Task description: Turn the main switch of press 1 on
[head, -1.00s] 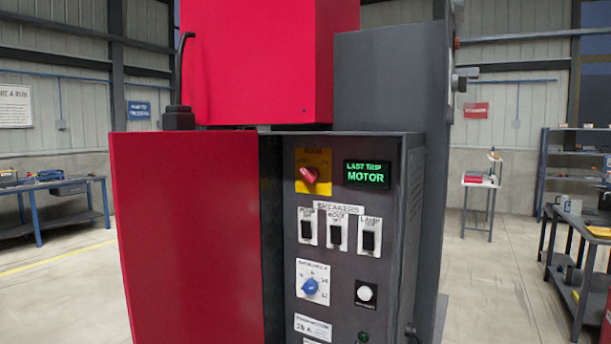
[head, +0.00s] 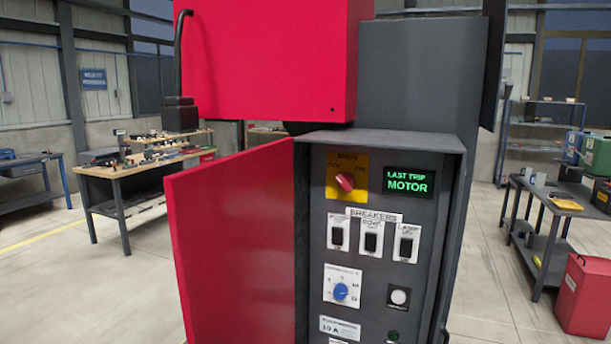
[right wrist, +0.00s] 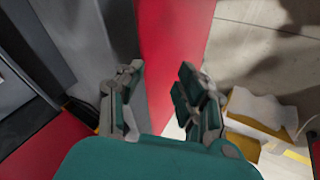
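The main switch (head: 345,182) is a red rotary knob on a yellow plate, high on the panel inside the grey control cabinet (head: 380,140) of the press. Its knob sits tilted; the small lettering around it is too blurred to read its position. The cabinet's red door (head: 235,250) stands open to the left. A display (head: 408,182) beside the switch reads "LAST TRIP MOTOR" in green. In the right wrist view my right gripper (right wrist: 160,95) has its fingers apart with nothing between them. It is not seen in the head view, and my left gripper is in neither view.
Below the switch are several breakers (head: 372,238), a blue rotary knob (head: 341,291) and a white button (head: 399,297). A wooden workbench (head: 120,178) stands at the left. A dark table (head: 540,215) and a red bin (head: 585,295) stand at the right.

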